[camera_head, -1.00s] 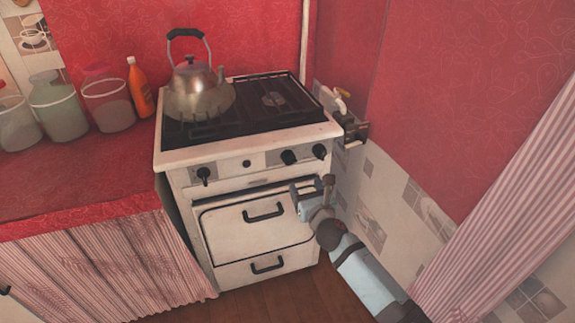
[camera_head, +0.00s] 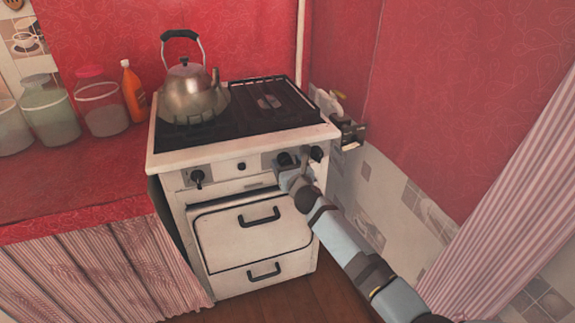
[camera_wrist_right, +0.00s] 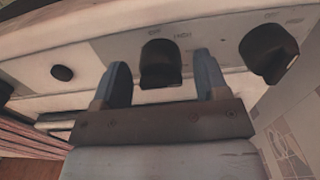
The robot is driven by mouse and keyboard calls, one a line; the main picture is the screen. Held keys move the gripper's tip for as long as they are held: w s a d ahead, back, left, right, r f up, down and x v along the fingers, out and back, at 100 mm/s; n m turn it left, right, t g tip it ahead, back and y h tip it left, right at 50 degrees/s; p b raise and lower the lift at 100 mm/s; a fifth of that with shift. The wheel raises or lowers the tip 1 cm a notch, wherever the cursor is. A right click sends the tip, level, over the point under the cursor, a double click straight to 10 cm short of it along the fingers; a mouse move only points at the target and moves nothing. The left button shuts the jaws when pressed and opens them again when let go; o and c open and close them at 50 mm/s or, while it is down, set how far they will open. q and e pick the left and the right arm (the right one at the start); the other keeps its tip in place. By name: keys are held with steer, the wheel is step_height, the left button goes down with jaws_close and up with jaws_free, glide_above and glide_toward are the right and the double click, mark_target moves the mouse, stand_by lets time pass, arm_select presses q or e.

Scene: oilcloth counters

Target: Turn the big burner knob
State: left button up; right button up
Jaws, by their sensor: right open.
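The white stove (camera_head: 255,232) has a row of dark knobs on its front panel. A dark knob (camera_head: 286,158) right of the panel's middle is in front of my right gripper (camera_head: 291,168). In the right wrist view this knob (camera_wrist_right: 160,62) lies between the two fingers of the open right gripper (camera_wrist_right: 161,76), with a gap on each side. Another dark knob (camera_head: 316,153) is to its right and also shows in the wrist view (camera_wrist_right: 269,52). I cannot read which knob is the big burner's. My left gripper is out of view.
A metal kettle (camera_head: 190,97) stands on the left of the stove top (camera_head: 265,142). Jars and an orange bottle (camera_head: 132,92) stand on the red counter (camera_head: 75,180) at left. A tiled wall (camera_head: 400,205) is close on the right. The oven door handle (camera_head: 259,216) sticks out below.

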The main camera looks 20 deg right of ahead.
steer(key=c, duration=0.9)
